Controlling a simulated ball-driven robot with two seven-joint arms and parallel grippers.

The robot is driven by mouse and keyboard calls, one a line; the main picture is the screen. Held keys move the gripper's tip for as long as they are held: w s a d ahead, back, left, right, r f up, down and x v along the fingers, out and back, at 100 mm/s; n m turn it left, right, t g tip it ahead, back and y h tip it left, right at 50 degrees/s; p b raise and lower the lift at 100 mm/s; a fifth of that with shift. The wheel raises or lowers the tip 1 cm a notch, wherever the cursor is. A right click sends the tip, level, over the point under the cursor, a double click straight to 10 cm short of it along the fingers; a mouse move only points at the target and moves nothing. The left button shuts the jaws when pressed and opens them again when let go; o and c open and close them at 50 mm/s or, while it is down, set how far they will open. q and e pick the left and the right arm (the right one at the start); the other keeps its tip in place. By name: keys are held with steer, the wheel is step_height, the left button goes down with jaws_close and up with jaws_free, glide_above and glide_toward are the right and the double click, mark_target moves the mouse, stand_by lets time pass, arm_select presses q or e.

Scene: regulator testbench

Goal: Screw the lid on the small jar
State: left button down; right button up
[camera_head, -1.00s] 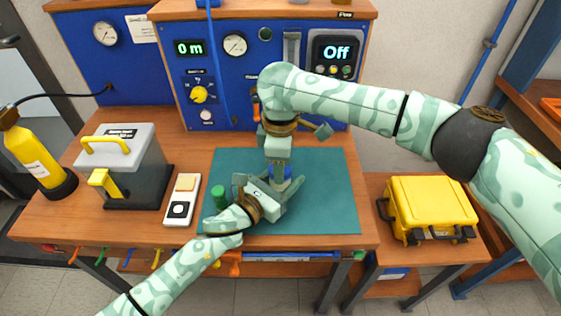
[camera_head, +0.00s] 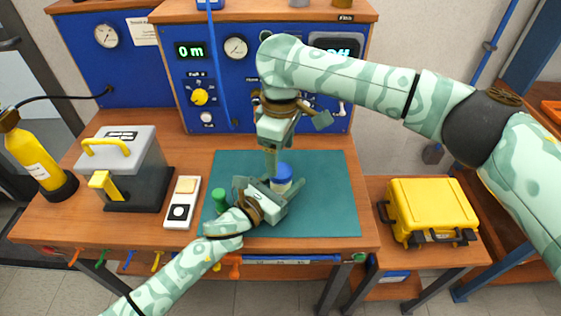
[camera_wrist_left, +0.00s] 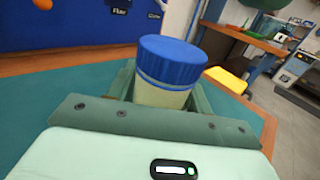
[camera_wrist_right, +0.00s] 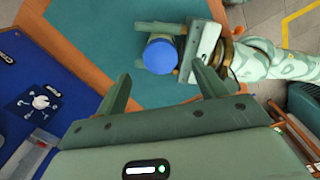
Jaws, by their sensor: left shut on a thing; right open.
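The small jar (camera_wrist_left: 160,95) stands upright on the green mat with the blue lid (camera_wrist_left: 172,60) on its top; the lid looks level. The lid also shows in the head view (camera_head: 283,171) and from above in the right wrist view (camera_wrist_right: 160,54). My left gripper (camera_head: 275,187) is shut on the jar's body, below the lid, with a finger on each side. My right gripper (camera_wrist_right: 163,85) is open and empty, above and slightly behind the lid, apart from it. How far the thread is engaged cannot be seen.
The green mat (camera_head: 325,205) is free right of the jar. A green cylinder (camera_head: 219,198) stands by my left gripper. A white device (camera_head: 181,203) and a grey case with yellow handle (camera_head: 140,165) are left. The blue panel (camera_head: 220,110) stands behind, a yellow case (camera_head: 430,208) right.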

step_height(320, 180, up, 7)
stand_by(0.3)
steer(key=shift+r, duration=0.1)
arm_select(q)
steer(key=c, duration=0.5)
jaws_free()
steer(key=shift+s+a, duration=0.25)
steer(key=shift+s, duration=0.05)
steer(key=p+v, duration=0.2)
steer(key=v, duration=1.3)
steer(key=shift+s+a, duration=0.15)
steer(key=shift+s, duration=0.05)
arm_select(e)
step_height(320, 180, up, 3)
steer(key=shift+s+f, duration=0.15)
steer(key=shift+f, duration=0.05)
